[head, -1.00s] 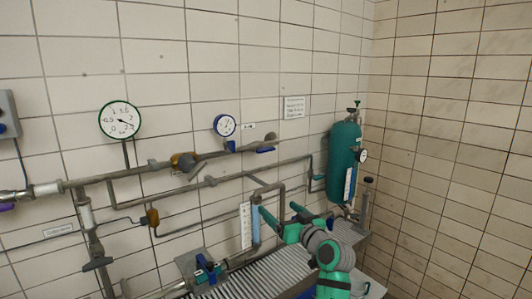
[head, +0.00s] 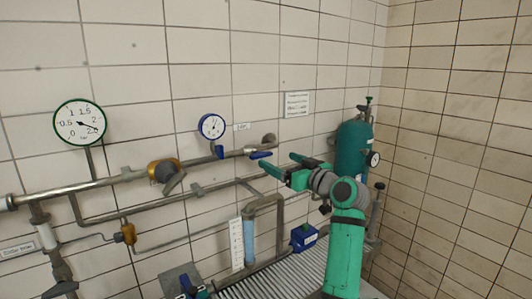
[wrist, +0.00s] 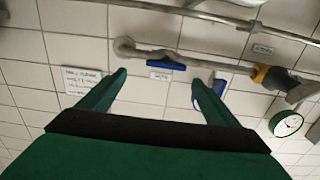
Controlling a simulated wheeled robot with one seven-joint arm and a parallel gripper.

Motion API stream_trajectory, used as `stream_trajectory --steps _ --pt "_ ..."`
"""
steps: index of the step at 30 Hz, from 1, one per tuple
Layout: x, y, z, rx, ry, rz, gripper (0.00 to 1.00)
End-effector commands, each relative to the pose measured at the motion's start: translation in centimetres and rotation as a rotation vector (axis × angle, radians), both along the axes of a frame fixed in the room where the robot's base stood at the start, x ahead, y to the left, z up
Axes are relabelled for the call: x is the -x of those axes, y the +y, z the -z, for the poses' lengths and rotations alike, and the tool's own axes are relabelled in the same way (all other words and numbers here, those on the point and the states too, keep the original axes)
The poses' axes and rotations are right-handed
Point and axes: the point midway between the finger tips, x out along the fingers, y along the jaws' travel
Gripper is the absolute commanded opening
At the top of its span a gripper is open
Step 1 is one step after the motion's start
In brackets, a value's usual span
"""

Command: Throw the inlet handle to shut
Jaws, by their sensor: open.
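The inlet handle is a blue lever (head: 260,155) on the upper grey pipe (head: 225,158), near its right end and below a small wall label (head: 242,126). It lies roughly along the pipe. My gripper (head: 278,161) is open and empty, with its green fingers reaching toward the wall just right of and below the lever. In the wrist view the blue lever (wrist: 159,65) shows between the two fingertips of my gripper (wrist: 159,78), beyond them. I see no contact. That view looks upside down.
A green-rimmed gauge (head: 80,122) and a blue-rimmed gauge (head: 212,126) stand above the pipe. A brass valve (head: 164,170) is to the left. A teal tank (head: 353,148) stands right, behind my arm. A lower pipe and a blue box (head: 304,236) lie below.

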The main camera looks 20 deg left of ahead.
Motion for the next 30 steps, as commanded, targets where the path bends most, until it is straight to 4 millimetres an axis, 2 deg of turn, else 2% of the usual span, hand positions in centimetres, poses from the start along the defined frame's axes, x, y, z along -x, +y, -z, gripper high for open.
stream_trajectory --steps 1,6,15,21,30 --pt "-0.3 1.0 0.0 0.002 0.001 -0.006 0.84" --pt "-2.0 3.5 0.0 0.001 0.002 -0.009 0.84" --pt "-5.0 6.7 0.0 0.001 0.002 -0.003 0.84" --pt "-5.8 7.7 0.0 0.001 0.000 -0.001 0.84" --pt "-5.9 7.7 0.1 0.001 0.001 0.000 0.84"
